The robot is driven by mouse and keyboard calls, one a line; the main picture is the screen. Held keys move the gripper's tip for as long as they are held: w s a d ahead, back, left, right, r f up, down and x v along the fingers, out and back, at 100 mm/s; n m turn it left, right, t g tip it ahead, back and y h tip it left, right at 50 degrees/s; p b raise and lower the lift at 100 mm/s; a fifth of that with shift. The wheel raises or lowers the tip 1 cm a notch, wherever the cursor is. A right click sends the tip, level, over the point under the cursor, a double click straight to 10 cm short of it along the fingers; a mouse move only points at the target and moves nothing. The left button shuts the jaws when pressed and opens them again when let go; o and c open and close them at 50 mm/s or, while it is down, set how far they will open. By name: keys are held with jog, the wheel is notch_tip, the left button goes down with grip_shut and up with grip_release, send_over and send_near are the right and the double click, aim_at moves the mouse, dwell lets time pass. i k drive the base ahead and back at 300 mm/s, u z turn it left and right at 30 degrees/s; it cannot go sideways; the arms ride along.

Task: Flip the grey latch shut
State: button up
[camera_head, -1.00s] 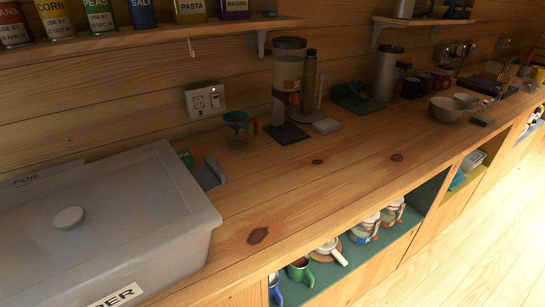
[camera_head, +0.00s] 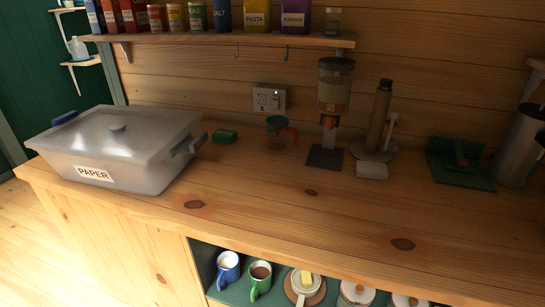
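A translucent grey lidded box (camera_head: 130,150) with a PAPER label stands at the left of the wooden counter. A grey latch (camera_head: 190,144) is at its right end and juts out from the side below the lid rim. A blue latch (camera_head: 64,117) is at the box's left end, near the lid edge. The lid (camera_head: 150,128) with a round knob lies on the box. My gripper is not in view, and nothing of my arm shows near the box.
Further right are a measuring cup (camera_head: 280,133), a dispenser (camera_head: 335,90) and a green tray (camera_head: 455,170). A shelf (camera_head: 210,40) with tins hangs above. The counter front is clear. Mugs stand in the cubby below.

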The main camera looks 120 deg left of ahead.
aim_at(192, 144)
jog(key=i, duration=0.85)
jog(key=u, duration=4.4)
jog(key=k, duration=0.65)
jog(key=z, duration=0.35)
jog(key=i, duration=1.45)
jog(key=u, duration=0.4)
